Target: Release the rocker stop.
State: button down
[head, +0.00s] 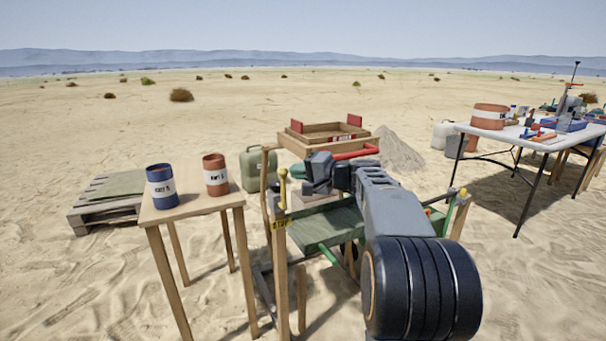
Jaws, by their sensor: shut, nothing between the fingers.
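A wooden rocker frame stands in front of me, with a green tray (330,224) slung in it. On its left front post is a yellow label (281,224) that seems to read "STOP". A yellow lever with a round knob (283,176) stands upright just above the label. My gripper (310,176) is shut and empty, just right of the yellow lever; I cannot tell whether they touch. My grey arm hides much of the frame's right side. A red bar (356,154) shows behind my arm.
Left, a small wooden table (190,207) holds a blue can (161,187) and a red-brown can (215,175). A green jerrycan (258,169), a wooden sieve box (328,137) and a sand heap (398,150) stand behind. A white table (505,134) with tools is at right.

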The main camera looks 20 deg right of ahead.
jog(key=shift+a, duration=0.25)
dwell(0.3)
jog(key=shift+d+r, duration=0.1)
jog(key=shift+d, duration=0.05)
jog(key=w+d+p+v, duration=0.1)
jog(key=d+p+v, duration=0.1)
jog(key=v, duration=1)
jog(key=shift+d+r+p, duration=0.2)
jog(key=shift+d+p, duration=0.15)
jog(key=shift+p, duration=0.2)
